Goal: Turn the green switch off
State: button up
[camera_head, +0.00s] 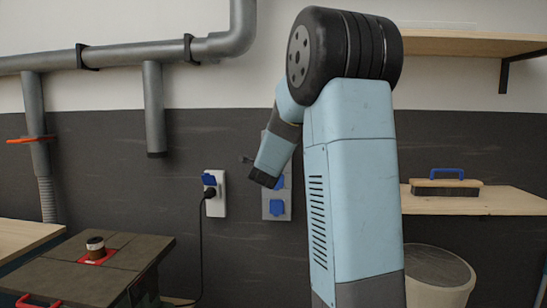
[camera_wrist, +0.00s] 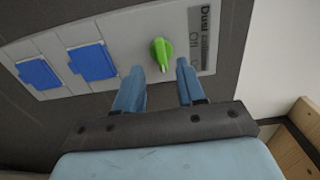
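The green switch (camera_wrist: 161,52) is a small rotary knob on a grey wall panel (camera_wrist: 125,30), seen in the wrist view beside a dark printed label. My gripper (camera_wrist: 158,75) is open, with its two blue fingers pointing at the panel on either side of the knob's lower end. The fingers look apart from the knob; how far off they are in depth I cannot tell. In the head view, the panel (camera_head: 276,210) is partly behind my arm, and the switch is hidden.
Two blue socket covers (camera_wrist: 92,61) are left of the knob. A white socket (camera_head: 215,200) with a plugged black cable hangs to the left. A shelf (camera_head: 470,202) with a brush (camera_head: 445,190) is at right, above a bin (camera_head: 438,275). A machine table (camera_head: 80,272) is at lower left.

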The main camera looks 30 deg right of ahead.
jog(key=shift+x, duration=2.05)
grip_shut()
jog(key=shift+a, duration=0.1)
